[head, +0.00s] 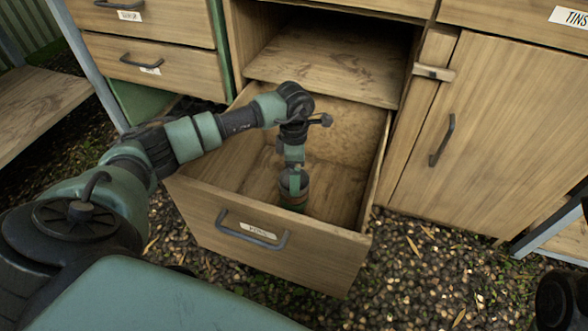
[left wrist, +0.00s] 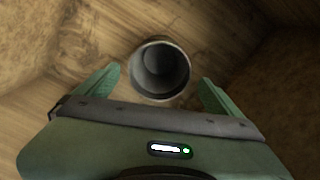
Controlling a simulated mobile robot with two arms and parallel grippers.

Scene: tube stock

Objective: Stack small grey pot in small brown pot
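My left gripper (head: 294,186) reaches down into the open drawer. In the left wrist view its two green fingers (left wrist: 159,78) are spread apart, with a round pot (left wrist: 160,70) between and just beyond their tips. I look into the pot's open mouth: the inside is grey, with a thin paler rim and a darker round inside. I cannot tell whether that is its bottom or a second pot nested in it. No separate second pot shows. My right gripper is out of view.
The wooden drawer (head: 270,262) is pulled out, its floor otherwise bare. An empty open compartment (head: 325,65) is above it. A closed cupboard door (head: 500,140) stands right, closed drawers (head: 155,65) left. Gravel ground (head: 430,270) lies in front.

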